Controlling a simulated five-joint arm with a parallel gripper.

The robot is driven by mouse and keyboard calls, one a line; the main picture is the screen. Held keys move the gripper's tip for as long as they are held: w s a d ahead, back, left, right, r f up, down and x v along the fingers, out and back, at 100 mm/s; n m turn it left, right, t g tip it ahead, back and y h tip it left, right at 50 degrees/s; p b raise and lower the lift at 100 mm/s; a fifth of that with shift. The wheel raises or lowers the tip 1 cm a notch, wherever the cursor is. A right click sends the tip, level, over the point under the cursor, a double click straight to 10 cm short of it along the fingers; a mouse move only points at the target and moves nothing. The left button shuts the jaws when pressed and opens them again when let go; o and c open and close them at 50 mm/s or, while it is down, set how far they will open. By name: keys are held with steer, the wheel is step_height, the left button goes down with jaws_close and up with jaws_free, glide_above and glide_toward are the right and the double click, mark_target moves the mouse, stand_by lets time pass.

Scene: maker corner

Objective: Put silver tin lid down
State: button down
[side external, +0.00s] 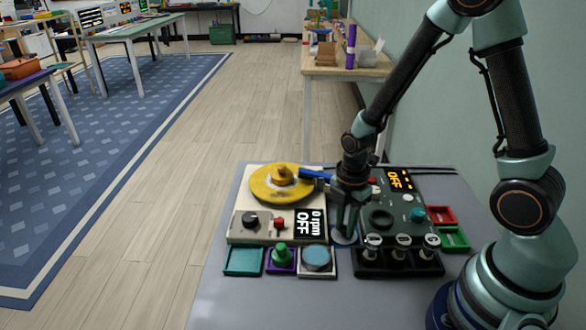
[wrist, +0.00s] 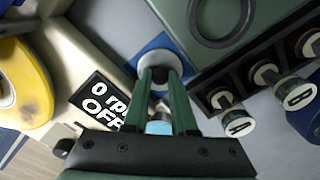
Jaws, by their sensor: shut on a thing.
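The silver tin lid (wrist: 172,61) is a round grey disc at the fingertips in the wrist view. My gripper (wrist: 160,74) is shut on the small knob at its middle. A blue square (wrist: 146,43) lies beneath the lid; I cannot tell whether the lid touches it. In the side view my gripper (side external: 345,228) points down between the two machines, with the pale edge of the lid (side external: 343,239) low at its tips. A round blue-topped tin (side external: 317,257) stands just left and in front of it.
Left is a machine with a yellow disc (side external: 264,187) and a display (side external: 310,223) reading 0 rpm OFF. Right is a green control box (side external: 383,197). A black rack (side external: 372,267) with several silver-topped pieces stands close on the right. The grey table's front (side external: 300,305) is clear.

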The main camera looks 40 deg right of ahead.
steer(key=c, duration=0.7)
jaws_free()
steer(key=shift+f, duration=0.1)
step_height(320, 180, up, 12)
step_height(320, 180, up, 6)
steer(key=r+m+t, duration=0.1)
steer(key=m+t, duration=0.2)
steer(key=m, duration=0.5)
glide_above(345, 228)
steer(key=s+r+m+t, duration=0.1)
steer(key=m, duration=0.2)
steer(key=s+a+r+m, duration=0.1)
steer(key=r+m, duration=0.1)
steer(key=m, duration=0.1)
steer(key=s+r+m+t, duration=0.1)
steer(key=r+m, duration=0.1)
steer(key=m, duration=0.2)
steer(key=shift+s+a+r+t, duration=0.1)
steer(key=shift+s+a+t, duration=0.1)
steer(key=shift+t, duration=0.1)
